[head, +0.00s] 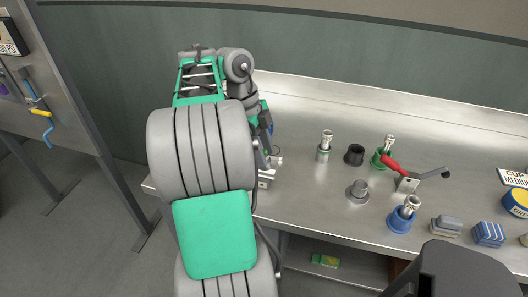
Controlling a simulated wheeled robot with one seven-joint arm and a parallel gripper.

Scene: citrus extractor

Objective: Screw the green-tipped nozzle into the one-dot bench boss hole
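My arm fills the left middle, and my gripper (266,178) shows only in part at its right edge, low over the left end of the bench. Its fingertips and anything between them are mostly hidden. Pale nozzle-like pieces stand upright in a grey holder with a greenish band (323,155), a green holder (380,159) and a blue holder (399,222). I cannot tell which piece is the green-tipped nozzle. A black round boss (354,155) and a grey stepped boss (358,192) stand between them. The dot marks are too small to read.
The steel bench (310,215) is bare at its front left. A red-handled clamp (392,166) stands beside the green holder. Grey and blue blocks (489,234) and a blue-yellow roll (517,202) lie at the right. A dark object (465,272) covers the lower right corner.

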